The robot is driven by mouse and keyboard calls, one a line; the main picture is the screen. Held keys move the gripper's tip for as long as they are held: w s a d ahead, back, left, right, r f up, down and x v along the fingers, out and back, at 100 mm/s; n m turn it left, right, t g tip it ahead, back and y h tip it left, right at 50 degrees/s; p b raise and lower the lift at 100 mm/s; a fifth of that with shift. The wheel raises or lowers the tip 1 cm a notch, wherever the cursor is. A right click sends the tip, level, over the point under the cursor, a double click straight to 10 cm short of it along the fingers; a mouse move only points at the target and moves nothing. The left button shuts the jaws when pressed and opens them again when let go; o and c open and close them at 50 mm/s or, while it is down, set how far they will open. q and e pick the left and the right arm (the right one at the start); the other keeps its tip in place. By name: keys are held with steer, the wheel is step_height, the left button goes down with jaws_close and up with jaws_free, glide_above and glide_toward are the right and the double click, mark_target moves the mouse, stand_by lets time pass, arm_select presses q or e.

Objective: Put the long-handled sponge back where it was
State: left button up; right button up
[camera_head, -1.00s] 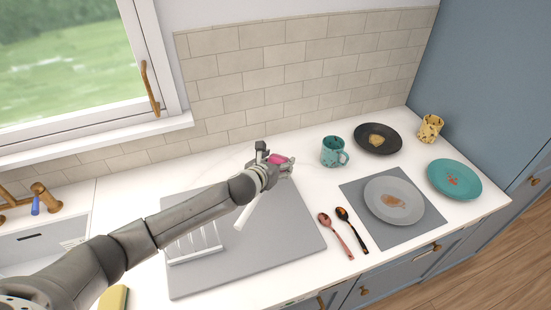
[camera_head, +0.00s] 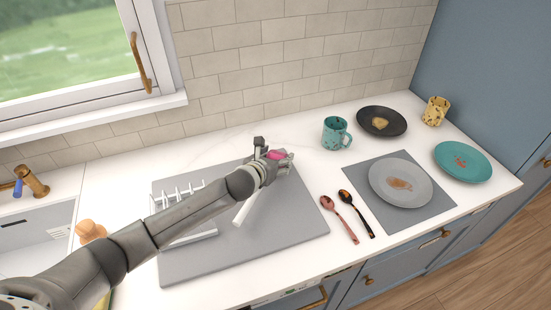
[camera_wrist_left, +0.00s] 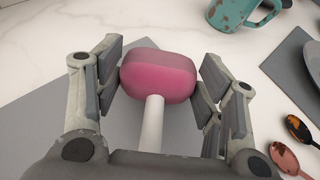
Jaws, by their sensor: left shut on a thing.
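The long-handled sponge has a pink head (camera_head: 275,155) and a white handle (camera_head: 245,207). In the head view it is above the right part of the grey mat, with its handle slanting down and to the left. My left gripper (camera_head: 280,160) is shut on the sponge. In the left wrist view the pink head (camera_wrist_left: 158,75) sits between the two fingers, with the white handle (camera_wrist_left: 152,125) running back toward the palm. I cannot tell whether the handle touches the mat. My right gripper is not in view.
A white rack (camera_head: 190,238) stands on the grey mat (camera_head: 285,225), partly behind my arm. A teal mug (camera_head: 336,133), two spoons (camera_head: 340,206) and several plates (camera_head: 400,183) are to the right. A sink (camera_head: 35,240) is at the left. The back counter is clear.

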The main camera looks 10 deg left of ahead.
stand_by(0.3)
arm_select(q)
steer(key=shift+f+b, duration=0.35)
steer(key=shift+f, duration=0.25)
steer(key=o, duration=1.1)
